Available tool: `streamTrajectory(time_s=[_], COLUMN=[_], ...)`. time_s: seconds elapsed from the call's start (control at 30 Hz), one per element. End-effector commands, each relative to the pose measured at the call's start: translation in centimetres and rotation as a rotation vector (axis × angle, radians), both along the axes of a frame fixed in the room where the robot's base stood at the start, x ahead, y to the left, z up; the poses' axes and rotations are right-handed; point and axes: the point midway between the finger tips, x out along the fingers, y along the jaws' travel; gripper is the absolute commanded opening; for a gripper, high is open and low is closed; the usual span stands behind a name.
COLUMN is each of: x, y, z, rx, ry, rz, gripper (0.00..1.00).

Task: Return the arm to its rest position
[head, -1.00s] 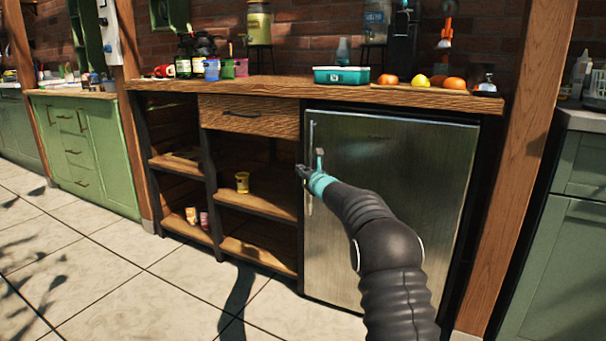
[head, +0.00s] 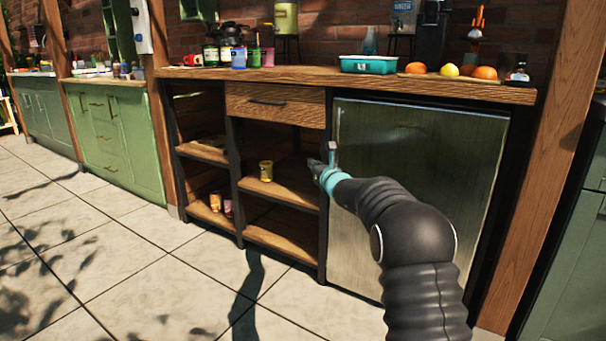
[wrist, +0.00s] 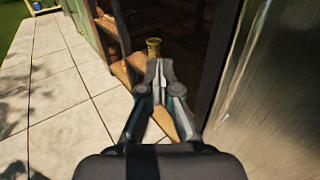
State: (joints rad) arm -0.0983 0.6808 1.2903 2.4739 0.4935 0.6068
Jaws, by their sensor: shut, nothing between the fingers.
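My gripper (head: 318,165) is at the end of my arm, in front of the left edge of the fridge in the head view. In the wrist view my gripper (wrist: 160,68) has its fingers together and holds nothing. The arm reaches up from the lower right, bent at the elbow. Beyond the fingertips in the wrist view is a yellow cup (wrist: 153,46) on a wooden shelf. The same yellow cup (head: 266,171) stands on the middle shelf in the head view, apart from my gripper.
The steel fridge (head: 410,180) is closed, close beside my arm. The wooden counter (head: 330,82) carries a teal container (head: 368,65), fruit and several cups. Two small cups (head: 221,204) stand on a lower shelf. The tiled floor (head: 130,270) at left is clear.

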Motion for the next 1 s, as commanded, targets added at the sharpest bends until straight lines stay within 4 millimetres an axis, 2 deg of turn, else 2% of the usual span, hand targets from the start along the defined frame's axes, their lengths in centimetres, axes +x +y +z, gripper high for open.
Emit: streamTrajectory(time_s=[0.1,0.3,0.57,0.67,0.77,0.87,1.0], x=[-2.0,-4.7,-6.2,-6.7,-7.9,-10.1,-14.5], y=[0.9,2.5,3.5,4.4,5.8,7.5,9.2], z=[0.2,0.1,0.2,0.0,-2.0,-4.9,-6.9], rx=[0.001,0.001,-0.018,-0.104,-0.243,-0.411,-0.639], ry=[-0.001,0.0,-0.014,-0.052,-0.078,-0.101,-0.164], rz=[-0.002,-0.002,0.001,0.045,0.126,0.242,0.42], gripper=[0.0,0.0,0.0,0.0,0.0,0.0,0.0])
